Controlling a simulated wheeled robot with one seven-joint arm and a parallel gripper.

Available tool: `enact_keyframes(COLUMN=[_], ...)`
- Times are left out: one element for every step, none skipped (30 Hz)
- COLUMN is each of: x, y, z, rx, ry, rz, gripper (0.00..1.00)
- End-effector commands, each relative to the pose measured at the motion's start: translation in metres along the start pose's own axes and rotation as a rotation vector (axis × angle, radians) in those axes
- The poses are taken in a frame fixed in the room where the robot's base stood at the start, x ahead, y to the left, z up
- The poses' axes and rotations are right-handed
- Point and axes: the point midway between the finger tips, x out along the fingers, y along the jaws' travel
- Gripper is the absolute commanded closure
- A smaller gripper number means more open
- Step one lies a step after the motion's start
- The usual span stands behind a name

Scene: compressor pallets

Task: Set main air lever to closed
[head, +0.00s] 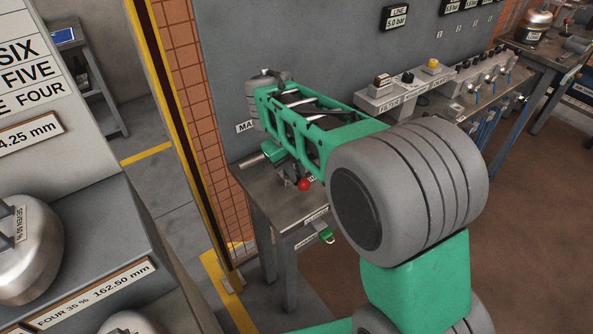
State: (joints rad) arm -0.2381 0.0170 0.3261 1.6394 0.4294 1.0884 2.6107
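A red ball knob (304,185) shows just below my green forearm, above the left end of the grey workbench (262,186). It looks like the end of the main air lever. The lever's shaft and pivot are mostly hidden behind my arm, so its position is unclear. A wall label starting "MA" (245,126) is partly covered by my forearm. My arm reaches from the lower right towards the wall. Dark parts show close to the knob, but I cannot tell whether they are my gripper or the valve. Whether anything is gripped is hidden.
A green tag or lock (326,236) hangs at the bench front. Filter and regulator units (405,92) stand along the bench to the right. A "LINE 5.0 bar" display (395,17) is on the wall. A cabinet with metal vessels (32,250) is at left. Brown floor at right is clear.

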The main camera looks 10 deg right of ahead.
Motion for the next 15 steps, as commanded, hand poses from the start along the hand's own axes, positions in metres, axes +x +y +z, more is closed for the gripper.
enact_keyframes(x=[-0.0001, 0.0001, 0.0004, 0.0006, 0.0007, 0.0009, 0.0010, 0.0011, 0.0012, 0.0013, 0.0014, 0.0014, 0.0008, -0.0005, -0.0038], y=[0.0001, 0.0002, 0.0003, 0.0004, 0.0004, 0.0004, 0.0004, 0.0005, 0.0005, 0.0005, 0.0005, 0.0005, 0.0005, 0.0004, 0.0003], z=[0.0000, -0.0001, -0.0002, -0.0003, -0.0003, -0.0004, -0.0005, -0.0005, -0.0006, -0.0006, -0.0006, -0.0006, -0.0006, -0.0004, -0.0001], rx=[-0.001, -0.001, -0.002, -0.002, -0.002, -0.002, -0.003, -0.003, -0.003, -0.003, -0.003, -0.003, -0.003, -0.003, -0.004], ry=[0.000, 0.001, 0.001, 0.001, 0.002, 0.002, 0.002, 0.002, 0.002, 0.003, 0.003, 0.003, 0.003, 0.002, 0.001], rz=[0.000, 0.000, 0.000, 0.000, 0.000, 0.001, 0.001, 0.001, 0.001, 0.001, 0.001, 0.001, 0.001, 0.000, 0.000], gripper=[0.82, 0.80, 0.76, 0.74, 0.72, 0.68, 0.68, 0.68, 0.68, 0.68, 0.68, 0.68, 0.68, 0.68, 0.68])
